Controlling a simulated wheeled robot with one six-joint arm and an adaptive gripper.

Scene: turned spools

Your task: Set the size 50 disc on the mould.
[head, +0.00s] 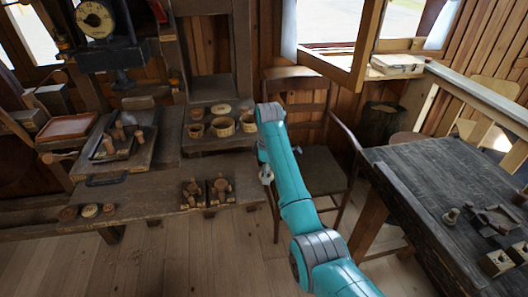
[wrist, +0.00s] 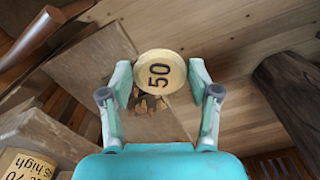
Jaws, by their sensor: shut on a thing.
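The size 50 disc (wrist: 160,72) is a pale round wooden disc with a dark "50" on its face. In the wrist view my gripper (wrist: 161,76) is shut on it, a fingertip at each side of its rim. The disc is held up in the air, with its number facing the wrist camera. In the head view my arm stands in front of the chair, right of the bench, and hides most of the gripper. I cannot tell for sure which thing is the mould.
The bench (head: 150,203) carries several small discs (head: 89,210) at its front left and round wooden boxes (head: 222,126) on a shelf behind. A chair (head: 310,165) stands behind my arm. A dark table (head: 430,190) with tools is at right.

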